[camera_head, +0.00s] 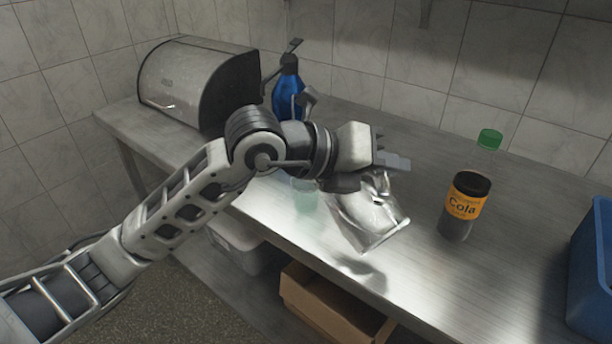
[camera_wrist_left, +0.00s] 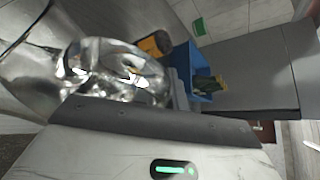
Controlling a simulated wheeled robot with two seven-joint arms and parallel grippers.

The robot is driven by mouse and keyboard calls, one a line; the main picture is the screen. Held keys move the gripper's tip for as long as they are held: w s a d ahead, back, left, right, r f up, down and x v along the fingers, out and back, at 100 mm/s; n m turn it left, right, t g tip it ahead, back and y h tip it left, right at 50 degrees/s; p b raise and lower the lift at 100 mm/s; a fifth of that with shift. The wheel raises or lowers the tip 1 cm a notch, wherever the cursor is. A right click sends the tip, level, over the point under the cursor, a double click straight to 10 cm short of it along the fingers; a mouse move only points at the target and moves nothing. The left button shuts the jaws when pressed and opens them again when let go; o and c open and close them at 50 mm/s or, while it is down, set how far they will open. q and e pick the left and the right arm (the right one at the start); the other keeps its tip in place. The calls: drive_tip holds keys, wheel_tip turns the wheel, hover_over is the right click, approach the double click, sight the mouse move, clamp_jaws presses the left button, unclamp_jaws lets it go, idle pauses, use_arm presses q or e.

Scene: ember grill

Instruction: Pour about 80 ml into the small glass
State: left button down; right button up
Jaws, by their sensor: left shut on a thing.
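My left gripper (camera_head: 384,162) is shut on a clear, shiny jug (camera_head: 370,222) and holds it tilted above the metal counter. The jug also fills the left part of the left wrist view (camera_wrist_left: 115,68). I cannot tell how much liquid it holds, and no stream shows. A small greenish clear glass (camera_head: 305,196) stands on the counter just left of the jug, partly hidden by my left wrist. I cannot see its fill level. My right gripper is not in view.
A cola bottle (camera_head: 463,204) with a green cap stands right of the jug. A blue bottle (camera_head: 287,90) and a metal bread box (camera_head: 165,83) stand behind my arm. A blue bin (camera_head: 592,262) is at the right edge. The counter (camera_head: 420,290) in front is clear.

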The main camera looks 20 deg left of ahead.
use_arm(q)
drive_tip(key=shift+w+a+r, duration=0.1)
drive_tip(key=shift+r, duration=0.35)
idle(0.4)
drive_tip(key=shift+w+a+r+n+h, duration=0.15)
drive_tip(key=shift+a+r+n+h, duration=0.05)
drive_tip(key=shift+r+n+h, duration=0.15)
idle(1.4)
